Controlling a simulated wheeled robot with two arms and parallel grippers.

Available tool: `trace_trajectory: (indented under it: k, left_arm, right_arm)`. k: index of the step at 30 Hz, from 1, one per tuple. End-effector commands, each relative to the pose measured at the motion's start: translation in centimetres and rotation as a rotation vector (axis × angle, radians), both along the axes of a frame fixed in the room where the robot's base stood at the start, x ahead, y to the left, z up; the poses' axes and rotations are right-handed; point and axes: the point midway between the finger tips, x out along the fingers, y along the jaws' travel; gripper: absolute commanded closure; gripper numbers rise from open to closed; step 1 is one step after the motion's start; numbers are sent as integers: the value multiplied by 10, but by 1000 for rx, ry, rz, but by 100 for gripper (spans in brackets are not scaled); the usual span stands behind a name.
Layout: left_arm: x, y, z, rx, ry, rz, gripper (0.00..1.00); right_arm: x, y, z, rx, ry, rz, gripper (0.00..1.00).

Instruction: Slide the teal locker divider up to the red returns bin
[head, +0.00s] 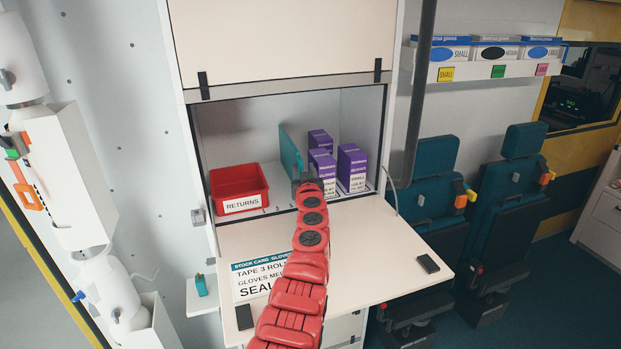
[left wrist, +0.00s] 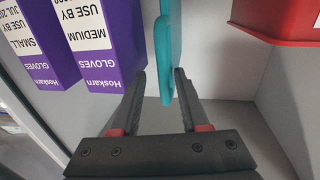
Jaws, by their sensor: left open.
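The teal locker divider (head: 291,151) stands upright in the open locker, between the red returns bin and the purple glove boxes. A clear gap separates it from the red returns bin (head: 240,188), which sits at the locker's left side, labelled RETURNS. My left gripper (head: 304,180) is at the divider's near end, partly hidden by my red arm. In the left wrist view, the left gripper (left wrist: 159,75) is open, with the divider (left wrist: 165,45) between its fingers and no clear grip on it. The bin (left wrist: 285,18) shows at that view's upper right. My right gripper is not in view.
Several purple glove boxes (head: 352,168) stand right of the divider, close to my gripper. The locker floor between divider and bin looks free. A fold-down shelf (head: 375,257) in front bears a stock card (head: 250,281) and dark small pieces.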

Motion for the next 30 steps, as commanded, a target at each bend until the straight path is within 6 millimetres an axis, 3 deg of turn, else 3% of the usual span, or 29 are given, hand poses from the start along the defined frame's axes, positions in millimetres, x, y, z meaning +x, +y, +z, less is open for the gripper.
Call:
trace_trajectory:
  k: [8, 15, 16, 30]
  left_arm:
    - [0, 0, 1, 1, -1, 0, 55]
    - [0, -1, 1, 1, -1, -2, 98]
    - [0, -1, 1, 0, -1, -3, 100]
    - [0, -5, 0, 0, 0, -10, 100]
  right_arm:
    - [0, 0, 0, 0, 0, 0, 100]
    - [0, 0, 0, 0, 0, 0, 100]
    - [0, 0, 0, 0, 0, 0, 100]
    - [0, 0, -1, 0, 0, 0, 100]
